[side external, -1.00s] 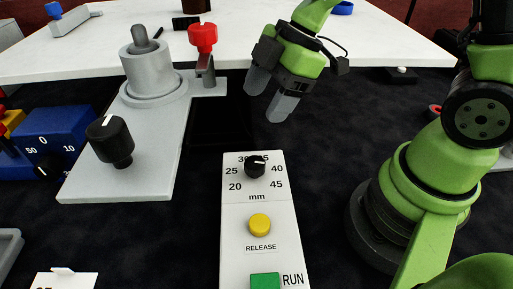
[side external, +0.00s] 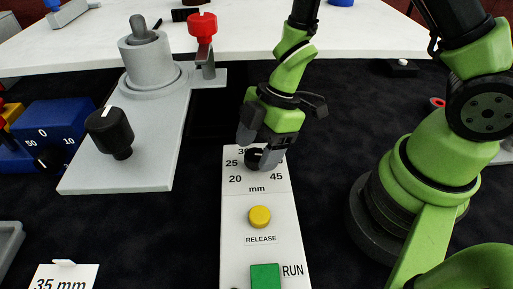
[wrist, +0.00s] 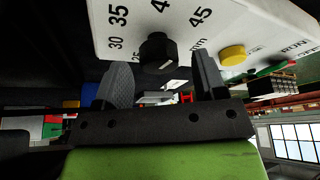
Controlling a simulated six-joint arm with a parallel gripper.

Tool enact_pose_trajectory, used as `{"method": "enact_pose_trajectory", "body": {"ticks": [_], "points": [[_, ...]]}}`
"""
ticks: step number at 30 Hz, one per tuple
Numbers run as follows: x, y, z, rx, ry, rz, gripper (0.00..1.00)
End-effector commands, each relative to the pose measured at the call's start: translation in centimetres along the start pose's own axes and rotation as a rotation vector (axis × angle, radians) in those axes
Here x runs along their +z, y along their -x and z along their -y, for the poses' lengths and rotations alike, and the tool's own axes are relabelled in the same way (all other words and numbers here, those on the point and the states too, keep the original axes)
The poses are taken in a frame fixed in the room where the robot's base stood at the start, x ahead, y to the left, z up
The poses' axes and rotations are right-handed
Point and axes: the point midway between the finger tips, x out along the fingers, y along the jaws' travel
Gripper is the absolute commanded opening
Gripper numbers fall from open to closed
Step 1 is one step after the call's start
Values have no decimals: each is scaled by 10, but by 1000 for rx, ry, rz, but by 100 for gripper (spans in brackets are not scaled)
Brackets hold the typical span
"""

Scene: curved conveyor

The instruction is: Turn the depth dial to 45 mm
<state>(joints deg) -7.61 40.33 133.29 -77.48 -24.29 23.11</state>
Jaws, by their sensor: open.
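The depth dial (side external: 253,160) is a small black knob at the top of a white control panel (side external: 235,218), inside a printed scale with 20, 25, 30 and 45 legible and "mm" below. My gripper (side external: 257,151) is open over the dial, its two grey fingers reaching down around it. The fingers hide part of the knob and of the scale near 35 and 40. The wrist view shows the dial (wrist: 158,48) in the gap between the open fingers (wrist: 162,78).
The panel also has a yellow RELEASE button (side external: 260,217) and a green RUN button (side external: 265,276). A grey plate (side external: 125,177) with a larger black knob (side external: 110,132) and a red-handled clamp (side external: 203,25) stands left. A "35 mm" card (side external: 66,277) is at lower left.

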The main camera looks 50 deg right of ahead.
Motion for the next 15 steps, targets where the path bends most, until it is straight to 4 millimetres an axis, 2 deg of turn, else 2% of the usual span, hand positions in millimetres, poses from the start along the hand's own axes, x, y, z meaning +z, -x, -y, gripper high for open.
{"method": "enact_pose_trajectory", "body": {"ticks": [4, 14, 15], "points": [[0, -7, 0, -1, 1, 2, 65], [0, -9, 0, 2, 1, 1, 65], [0, -9, 0, 2, 1, 1, 58]]}}
